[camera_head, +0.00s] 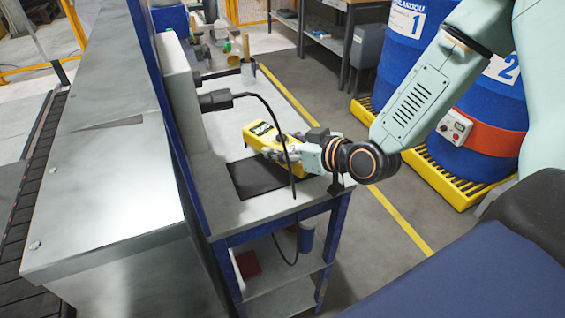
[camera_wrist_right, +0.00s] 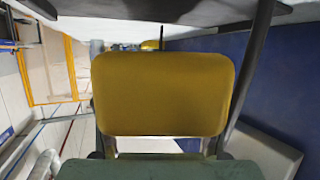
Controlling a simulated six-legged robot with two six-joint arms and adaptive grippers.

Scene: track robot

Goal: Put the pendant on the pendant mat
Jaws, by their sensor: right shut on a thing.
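The yellow pendant (camera_head: 261,134), with a dark screen on its face, is in my right gripper (camera_head: 288,152) above the bench. In the right wrist view the pendant (camera_wrist_right: 162,94) fills the middle as a plain yellow block, with finger parts at its lower edge. The pendant mat (camera_head: 254,182) is a flat dark square on the bench top, below and in front of the pendant. The pendant appears just beyond the mat's far edge; I cannot tell its exact height. My left gripper is not in view.
A black cable (camera_head: 286,146) hangs from a plug on the grey panel (camera_head: 182,92) and passes in front of the pendant and over the mat. Tools and bottles (camera_head: 205,48) stand at the bench's far end. Blue drums (camera_head: 408,50) stand to the right.

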